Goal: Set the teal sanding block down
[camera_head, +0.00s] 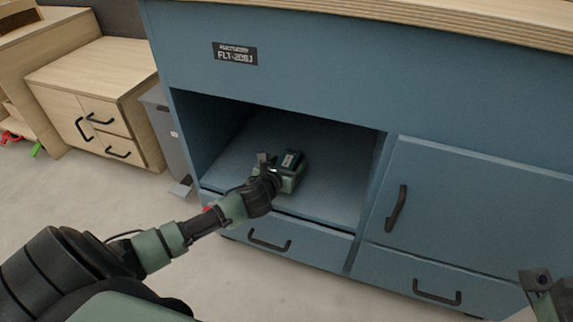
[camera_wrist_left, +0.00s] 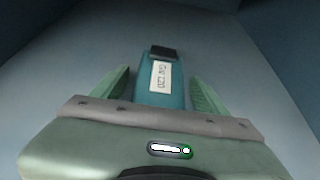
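The teal sanding block (camera_wrist_left: 160,88) has a white label and a dark far end. It lies in the blue cabinet's open compartment (camera_head: 335,190), and its top shows in the head view (camera_head: 292,159). My left gripper (camera_head: 282,170) reaches into this compartment. In the left wrist view, the left gripper's green fingers (camera_wrist_left: 160,82) stand on either side of the block, with narrow gaps showing, so it looks open. The block appears to rest on the compartment floor; its underside is hidden. Part of my right arm's end (camera_head: 543,290) shows at the lower right edge; its fingers cannot be made out.
Compartment walls stand close around the left gripper, with bare floor to the block's right. A shut door (camera_head: 470,205) is at right, with drawers (camera_head: 270,240) below. A wooden cabinet (camera_head: 100,95) and a grey bin (camera_head: 165,135) stand at left.

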